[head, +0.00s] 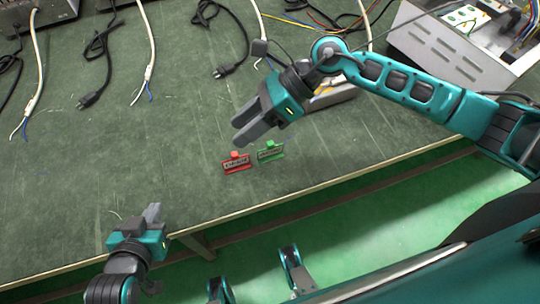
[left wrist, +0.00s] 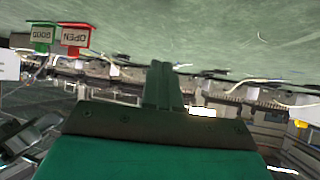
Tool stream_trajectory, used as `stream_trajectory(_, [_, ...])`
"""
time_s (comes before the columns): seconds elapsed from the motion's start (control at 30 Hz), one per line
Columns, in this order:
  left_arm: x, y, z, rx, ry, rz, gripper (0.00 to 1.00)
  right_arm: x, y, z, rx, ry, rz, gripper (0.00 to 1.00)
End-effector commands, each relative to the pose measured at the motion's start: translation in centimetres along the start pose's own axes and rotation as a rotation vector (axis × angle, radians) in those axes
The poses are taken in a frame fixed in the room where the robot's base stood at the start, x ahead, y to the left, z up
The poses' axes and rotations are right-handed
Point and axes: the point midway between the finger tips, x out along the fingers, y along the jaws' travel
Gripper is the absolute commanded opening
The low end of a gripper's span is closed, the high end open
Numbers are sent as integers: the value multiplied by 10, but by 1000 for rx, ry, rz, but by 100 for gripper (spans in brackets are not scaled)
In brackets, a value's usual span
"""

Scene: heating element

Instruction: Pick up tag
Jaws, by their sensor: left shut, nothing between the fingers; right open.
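A red tag (head: 236,164) and a green tag (head: 270,152) stand side by side on the green table near its front edge. In the left wrist view, which looks upside down, the red tag (left wrist: 74,38) reads OPEN and the green tag (left wrist: 42,36) seems to read GOOD. My right gripper (head: 241,127) is open and empty, just above and behind the tags in the picture, touching neither. My left gripper (head: 152,212) is shut and empty at the table's front edge, left of the tags. Its closed fingers (left wrist: 161,85) show in the left wrist view.
The green table (head: 120,165) is clear around the tags and to their left. Black plugs (head: 90,98) and white cables (head: 150,70) lie toward the back. An open grey metal box (head: 440,48) with wires stands at the back right, behind my right arm.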

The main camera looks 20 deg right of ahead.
Motion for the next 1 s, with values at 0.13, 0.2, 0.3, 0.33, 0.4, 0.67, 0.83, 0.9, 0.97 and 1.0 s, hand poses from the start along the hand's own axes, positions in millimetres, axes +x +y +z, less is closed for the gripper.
stream_trajectory(0.13, [7, 4, 9, -1, -2, 10, 0, -38, -40, -54, -219, 344, -85, 47])
stream_trajectory(0.2, [8, 6, 10, -2, -2, 14, 0, -54, -50, -67, -269, 445, -105, 47])
stream_trajectory(0.3, [8, 8, 8, -2, 1, 18, 0, -65, -59, -78, -304, 526, -118, 47])
stream_trajectory(0.33, [8, 8, 8, -3, 2, 19, 0, -65, -60, -80, -309, 537, -120, 47])
stream_trajectory(0.4, [8, 8, 8, -3, 4, 19, 0, -59, -63, -86, -313, 549, -120, 47])
stream_trajectory(0.67, [12, 8, 8, -5, 7, 19, 0, -18, -72, -109, -311, 546, -119, 47])
stream_trajectory(0.83, [13, 8, 6, -8, 11, 18, 0, -5, -75, -116, -312, 545, -122, 47])
stream_trajectory(0.9, [14, 8, 6, -9, 13, 18, 0, -1, -76, -118, -312, 544, -121, 47])
stream_trajectory(0.97, [14, 8, 6, -10, 14, 19, 0, 6, -77, -121, -312, 544, -120, 47])
stream_trajectory(1.0, [14, 8, 6, -11, 14, 19, 0, 11, -78, -124, -310, 545, -119, 47])
